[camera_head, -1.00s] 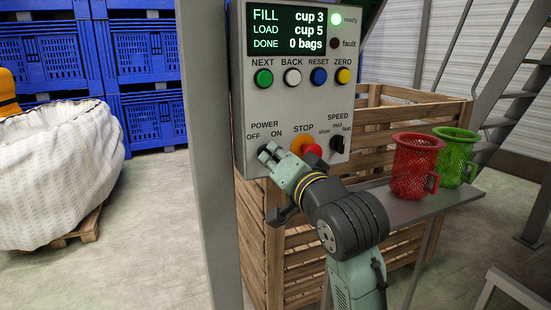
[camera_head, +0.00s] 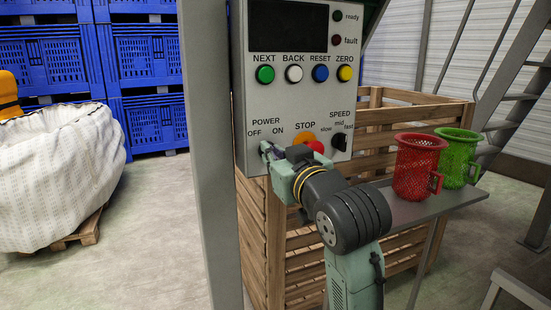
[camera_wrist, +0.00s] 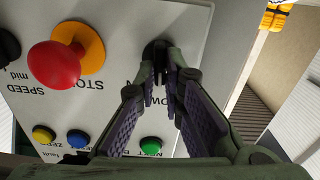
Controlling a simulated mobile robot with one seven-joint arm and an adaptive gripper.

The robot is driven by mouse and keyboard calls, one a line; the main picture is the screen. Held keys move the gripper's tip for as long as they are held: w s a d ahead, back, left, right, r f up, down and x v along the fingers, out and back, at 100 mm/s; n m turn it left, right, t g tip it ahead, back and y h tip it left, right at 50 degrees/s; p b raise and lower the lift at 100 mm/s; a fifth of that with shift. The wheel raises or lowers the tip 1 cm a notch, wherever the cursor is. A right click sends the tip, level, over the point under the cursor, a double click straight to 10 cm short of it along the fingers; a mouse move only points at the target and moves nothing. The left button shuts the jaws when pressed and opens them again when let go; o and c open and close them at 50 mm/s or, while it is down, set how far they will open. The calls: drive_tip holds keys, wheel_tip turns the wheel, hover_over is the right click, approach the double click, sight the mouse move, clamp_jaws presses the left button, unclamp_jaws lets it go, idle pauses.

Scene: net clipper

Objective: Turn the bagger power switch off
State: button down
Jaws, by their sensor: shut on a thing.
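The bagger control panel (camera_head: 290,98) stands upright, with the POWER switch at its lower left, under the OFF and ON labels. My gripper (camera_head: 268,152) is at that switch and mostly hides it in the head view. In the wrist view, the fingertips (camera_wrist: 161,70) are shut on the dark switch knob (camera_wrist: 154,47). The display (camera_head: 288,26) is blank, and the ready lamp (camera_head: 338,15) is dark.
The red stop button (camera_head: 315,147) on its yellow-orange collar is close right of my gripper. The speed knob (camera_head: 339,141) is farther right. A red mesh cup (camera_head: 416,168) and a green one (camera_head: 460,155) stand on a shelf (camera_head: 425,208). A grey post (camera_head: 208,150) is left.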

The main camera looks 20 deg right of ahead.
drive_tip(key=shift+a+f+n+b, duration=0.1)
drive_tip(key=shift+n+b, duration=0.55)
drive_tip(key=shift+n, duration=1.25)
drive_tip(key=shift+a+n+b, duration=0.1)
drive_tip(key=shift+n+b, duration=0.55)
drive_tip(key=shift+n, duration=1.25)
drive_tip(key=c, duration=1.7)
unclamp_jaws()
drive_tip(key=s, duration=1.2)
drive_tip(key=shift+d, duration=0.2)
